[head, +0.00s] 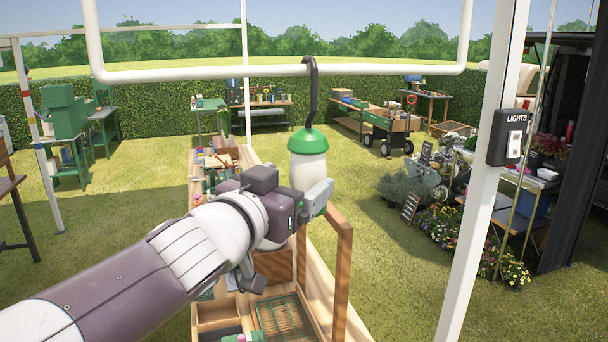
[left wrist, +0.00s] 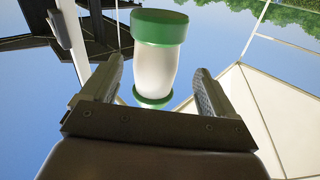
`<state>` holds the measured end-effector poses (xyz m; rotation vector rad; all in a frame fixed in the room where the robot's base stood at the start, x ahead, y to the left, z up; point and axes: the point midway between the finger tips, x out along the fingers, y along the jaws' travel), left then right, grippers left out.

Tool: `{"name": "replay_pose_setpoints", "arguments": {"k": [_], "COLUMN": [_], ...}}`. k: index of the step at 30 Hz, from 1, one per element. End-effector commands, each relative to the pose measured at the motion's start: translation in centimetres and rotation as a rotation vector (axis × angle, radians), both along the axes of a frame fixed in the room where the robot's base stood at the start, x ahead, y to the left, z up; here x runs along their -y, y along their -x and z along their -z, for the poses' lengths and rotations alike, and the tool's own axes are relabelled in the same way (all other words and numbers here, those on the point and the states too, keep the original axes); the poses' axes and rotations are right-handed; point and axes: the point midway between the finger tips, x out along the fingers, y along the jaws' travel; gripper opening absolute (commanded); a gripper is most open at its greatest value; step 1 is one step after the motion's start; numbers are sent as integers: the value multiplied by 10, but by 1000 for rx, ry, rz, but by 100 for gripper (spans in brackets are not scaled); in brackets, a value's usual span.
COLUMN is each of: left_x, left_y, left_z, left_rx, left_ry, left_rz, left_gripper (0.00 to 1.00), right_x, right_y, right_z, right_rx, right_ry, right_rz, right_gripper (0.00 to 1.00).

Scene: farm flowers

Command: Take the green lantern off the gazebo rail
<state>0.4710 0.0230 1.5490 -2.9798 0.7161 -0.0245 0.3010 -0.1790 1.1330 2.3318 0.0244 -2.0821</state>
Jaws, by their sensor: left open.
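The green lantern (head: 307,160) has a green cap and a pale, whitish body. It hangs upright from the white gazebo rail (head: 200,73) by a black hook (head: 311,90). My left gripper (head: 306,203) is at the lantern's lower body, which it partly hides. In the left wrist view the lantern (left wrist: 155,62) shows between the two separated fingers of the left gripper (left wrist: 158,80), with a gap on both sides. I cannot tell how deep it sits between them. My right gripper is not in view.
A white post (head: 480,180) with a black light switch box (head: 507,137) stands to the right. Below my left arm is a long wooden bench (head: 340,270) with trays and a raised wooden frame. Flowers and a chalkboard sign (head: 410,207) stand farther right. Open grass lies between.

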Motion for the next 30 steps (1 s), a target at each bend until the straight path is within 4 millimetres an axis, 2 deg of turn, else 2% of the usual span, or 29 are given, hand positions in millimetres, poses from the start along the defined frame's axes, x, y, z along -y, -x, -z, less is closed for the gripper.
{"name": "replay_pose_setpoints", "arguments": {"k": [3, 6, 14, 20, 21, 30], "left_x": [8, 15, 17, 17, 17, 18], "left_y": [-23, -36, -41, -40, -40, -41], "left_z": [-1, 0, -1, -1, -1, -6], "left_rx": [-1, -1, 1, 1, 1, 2], "left_ry": [-2, 0, -1, -1, -1, 0], "left_rz": [0, 0, -1, -1, -1, -2], "left_gripper": [88, 88, 88, 26, 21, 21], "right_x": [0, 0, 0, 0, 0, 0], "right_y": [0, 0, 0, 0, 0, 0], "right_z": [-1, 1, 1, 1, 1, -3], "right_rx": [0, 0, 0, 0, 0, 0], "right_ry": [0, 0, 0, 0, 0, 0], "right_rz": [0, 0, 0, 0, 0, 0], "right_gripper": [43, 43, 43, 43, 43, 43]}}
